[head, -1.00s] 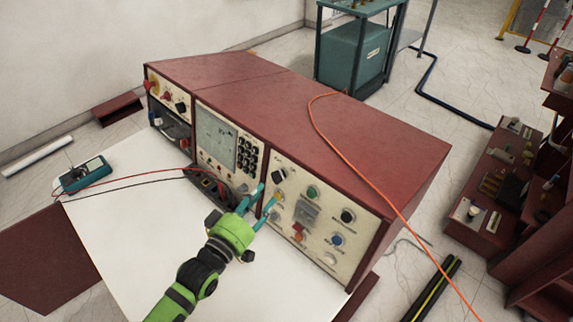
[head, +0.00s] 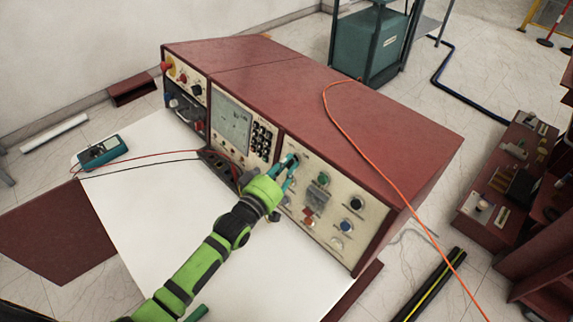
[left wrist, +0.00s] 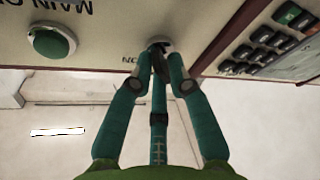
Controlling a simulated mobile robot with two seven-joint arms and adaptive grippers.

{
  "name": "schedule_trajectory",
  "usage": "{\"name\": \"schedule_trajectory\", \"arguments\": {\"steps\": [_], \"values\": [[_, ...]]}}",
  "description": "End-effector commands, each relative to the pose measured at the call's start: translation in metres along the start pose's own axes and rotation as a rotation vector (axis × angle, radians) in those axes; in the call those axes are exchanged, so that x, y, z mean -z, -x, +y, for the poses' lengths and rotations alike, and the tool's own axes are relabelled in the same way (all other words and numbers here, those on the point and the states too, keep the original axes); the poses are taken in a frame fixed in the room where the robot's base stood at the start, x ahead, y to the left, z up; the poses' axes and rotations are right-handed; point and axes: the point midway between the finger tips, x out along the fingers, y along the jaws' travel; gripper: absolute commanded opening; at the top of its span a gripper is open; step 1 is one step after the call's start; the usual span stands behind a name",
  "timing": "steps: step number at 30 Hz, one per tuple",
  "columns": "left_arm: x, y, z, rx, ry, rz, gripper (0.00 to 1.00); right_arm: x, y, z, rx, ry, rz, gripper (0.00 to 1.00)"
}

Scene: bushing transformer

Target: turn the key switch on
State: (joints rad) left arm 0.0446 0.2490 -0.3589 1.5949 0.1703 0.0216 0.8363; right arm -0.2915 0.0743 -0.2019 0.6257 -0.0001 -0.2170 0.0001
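The key switch (head: 293,161) is a dark knob at the upper left of the cream right-hand panel (head: 322,232) on the red console. My left gripper (head: 288,170) reaches it from the front. In the left wrist view the picture is upside down; the teal fingertips (left wrist: 160,58) close in on both sides of the dark key switch (left wrist: 157,47) and appear to touch it. The fingers hide most of the key, so its exact angle is hard to read. An "ON" label shows beside it.
A green button (head: 323,179) sits right of the switch, also in the left wrist view (left wrist: 50,42). A keypad (head: 261,141) and screen (head: 232,122) are to the left. An orange cable (head: 372,167) crosses the console top. A teal meter (head: 102,150) lies on the white table (head: 150,215).

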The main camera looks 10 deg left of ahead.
Motion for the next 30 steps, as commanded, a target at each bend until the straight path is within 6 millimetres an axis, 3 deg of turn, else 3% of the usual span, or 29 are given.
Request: {"name": "schedule_trajectory", "arguments": {"steps": [9,17,30], "values": [[0.0,0.0,0.0,-0.001,-0.005,0.0,0.0,-0.014,0.0,0.004,-0.005,0.002,-0.023,0.4],[-0.001,0.0,-0.002,-0.027,-0.081,0.0,0.0,-0.015,-0.006,0.004,-0.005,0.001,-0.024,0.4],[-0.002,0.001,-0.005,-0.146,-0.433,-0.001,0.0,-0.016,-0.03,0.004,-0.006,0.0,-0.021,0.4]]}}
